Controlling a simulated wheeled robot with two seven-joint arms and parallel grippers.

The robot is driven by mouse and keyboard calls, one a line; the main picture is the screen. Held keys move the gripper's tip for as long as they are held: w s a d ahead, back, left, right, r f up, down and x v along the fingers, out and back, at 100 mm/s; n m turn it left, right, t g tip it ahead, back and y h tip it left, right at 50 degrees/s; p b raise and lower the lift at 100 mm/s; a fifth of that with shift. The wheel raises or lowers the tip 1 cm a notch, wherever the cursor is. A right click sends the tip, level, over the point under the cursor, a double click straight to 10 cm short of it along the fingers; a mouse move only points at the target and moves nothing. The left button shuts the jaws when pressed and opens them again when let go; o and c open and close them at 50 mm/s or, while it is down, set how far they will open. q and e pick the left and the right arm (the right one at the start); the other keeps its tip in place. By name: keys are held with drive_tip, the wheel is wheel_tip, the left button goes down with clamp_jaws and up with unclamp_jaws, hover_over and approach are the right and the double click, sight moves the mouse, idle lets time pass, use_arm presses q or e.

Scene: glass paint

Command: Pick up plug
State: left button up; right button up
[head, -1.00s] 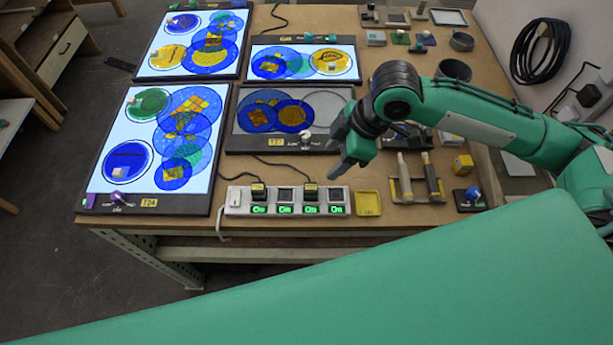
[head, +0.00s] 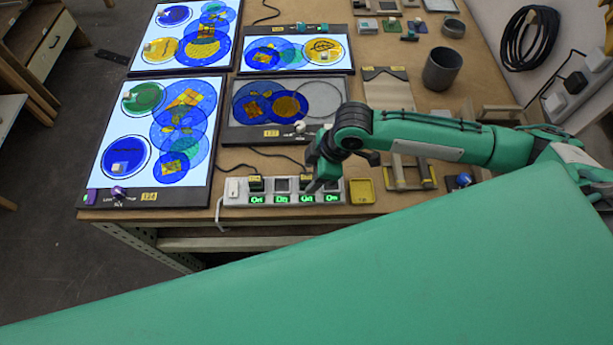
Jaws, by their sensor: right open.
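A white power strip (head: 236,190) lies along the table's front edge with green "On" lights. A black plug with a yellow label (head: 256,182) sits in its left part. A second black plug with a yellow label (head: 306,179) sits further right, partly hidden by my gripper. My right gripper (head: 312,187) is open, pointing down over the strip at this second plug. I cannot tell whether its fingers touch the plug. My left gripper is not in view.
Lit glass panels stand at left (head: 110,185) and back. A dark panel (head: 245,135) lies just behind the strip. A yellow tray (head: 361,191) sits right of the strip. A grey cup (head: 442,68) and wooden-handled tools (head: 398,172) are further right.

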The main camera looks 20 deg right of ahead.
drive_tip(key=shift+x, duration=0.95)
drive_tip(key=shift+c, duration=0.2)
drive_tip(key=c, duration=1)
drive_tip(key=shift+r, duration=0.1)
wheel_tip(320, 180, up, 20)
drive_tip(key=b, duration=0.3)
wheel_tip(320, 180, up, 5)
drive_tip(key=p, duration=0.7)
hover_over(309, 177)
drive_tip(key=shift+b, duration=0.3)
